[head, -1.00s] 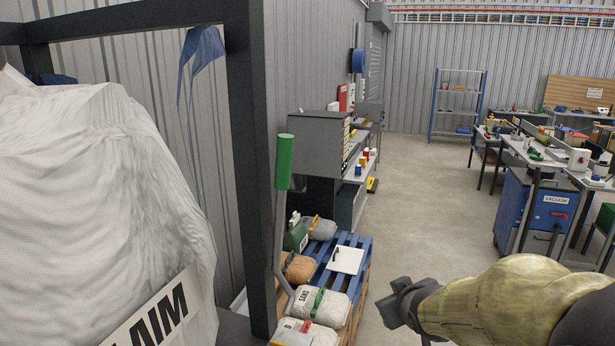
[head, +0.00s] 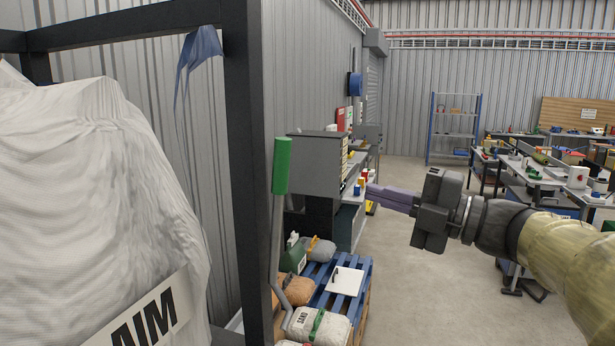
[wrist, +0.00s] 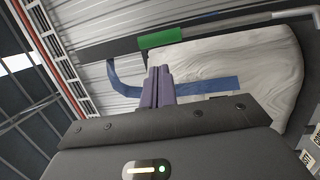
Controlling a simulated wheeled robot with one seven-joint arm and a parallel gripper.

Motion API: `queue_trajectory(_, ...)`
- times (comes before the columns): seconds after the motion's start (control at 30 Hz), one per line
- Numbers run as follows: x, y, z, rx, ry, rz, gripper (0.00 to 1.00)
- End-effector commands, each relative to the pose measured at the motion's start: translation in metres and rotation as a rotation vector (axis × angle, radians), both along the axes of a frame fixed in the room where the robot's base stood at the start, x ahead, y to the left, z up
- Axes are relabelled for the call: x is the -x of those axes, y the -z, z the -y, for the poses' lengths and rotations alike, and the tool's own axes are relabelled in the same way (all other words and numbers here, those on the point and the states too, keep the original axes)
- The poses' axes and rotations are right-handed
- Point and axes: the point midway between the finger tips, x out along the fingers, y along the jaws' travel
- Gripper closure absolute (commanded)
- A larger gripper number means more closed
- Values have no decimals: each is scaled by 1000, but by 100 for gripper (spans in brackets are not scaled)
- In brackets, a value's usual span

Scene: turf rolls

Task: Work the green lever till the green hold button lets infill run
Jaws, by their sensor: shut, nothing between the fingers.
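The green lever (head: 282,166) is a grey bar with a green grip at its top, standing nearly upright beside the dark frame post in the head view. In the wrist view its green grip (wrist: 161,38) shows beyond the fingers, in front of the white bag. My gripper (head: 374,192) is at the right of the lever in the head view, its purple fingers closed together and pointing left. The fingers also show in the wrist view (wrist: 158,86), empty. They look apart from the lever. I cannot make out a green hold button in these views.
A large white bulk bag (head: 100,200) hangs in a dark frame (head: 247,130) at the left. A blue pallet (head: 345,282) with several sacks lies low beside the lever. A grey cabinet (head: 316,165) stands behind. Open floor (head: 395,290) lies below my arm.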

Motion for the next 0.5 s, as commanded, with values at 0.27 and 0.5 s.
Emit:
queue_trajectory(0.27, -2, -1, -2, -3, 3, -2, 100)
queue_trajectory(0.5, -16, -6, -23, -4, 4, -4, 100)
